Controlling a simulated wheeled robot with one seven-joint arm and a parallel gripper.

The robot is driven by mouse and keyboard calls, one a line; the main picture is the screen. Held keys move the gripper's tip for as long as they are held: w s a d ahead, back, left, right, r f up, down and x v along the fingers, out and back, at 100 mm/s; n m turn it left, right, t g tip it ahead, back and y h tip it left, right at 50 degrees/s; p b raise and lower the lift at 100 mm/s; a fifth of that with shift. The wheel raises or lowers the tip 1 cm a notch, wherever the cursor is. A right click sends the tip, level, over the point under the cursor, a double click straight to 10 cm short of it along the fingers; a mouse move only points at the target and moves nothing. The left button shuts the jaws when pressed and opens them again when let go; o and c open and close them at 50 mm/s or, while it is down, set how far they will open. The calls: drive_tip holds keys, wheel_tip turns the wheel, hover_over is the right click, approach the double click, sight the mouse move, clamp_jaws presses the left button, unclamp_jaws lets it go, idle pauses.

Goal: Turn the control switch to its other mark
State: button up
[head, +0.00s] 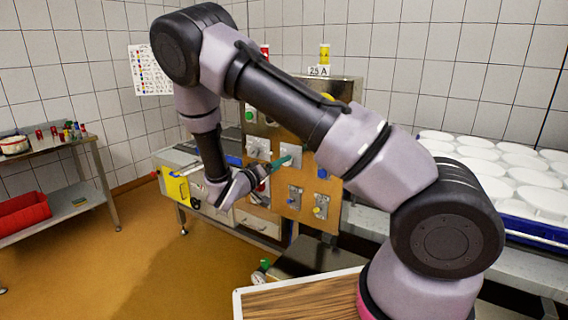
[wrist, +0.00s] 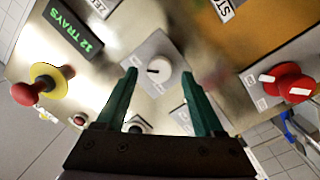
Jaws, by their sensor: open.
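A round white switch knob (wrist: 158,68) with a short dark pointer line sits on a square grey plate in the wrist view. My gripper (wrist: 158,73) is open, its green fingertips on the left and right sides of this knob. I cannot tell whether they touch it. In the head view my gripper (head: 274,166) is at the front of the control panel (head: 308,170). The knob itself is hard to make out there behind the fingers.
In the wrist view, a red knob (wrist: 290,82) is on the right and a red mushroom button (wrist: 27,93) with a yellow collar on the left. A green display (wrist: 73,30) reads 12 TRAYS. White moulds (head: 500,175) fill a blue tray at the right.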

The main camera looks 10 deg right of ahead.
drive_tip(key=shift+x, duration=1.45)
clamp_jaws()
drive_tip(key=shift+n, duration=0.4)
drive_tip(key=n+t, duration=0.1)
drive_tip(key=n, duration=0.8)
drive_tip(key=n+t, duration=0.1)
drive_tip(key=n, duration=0.8)
drive_tip(key=shift+f, duration=0.1)
drive_tip(key=shift+n, duration=0.3)
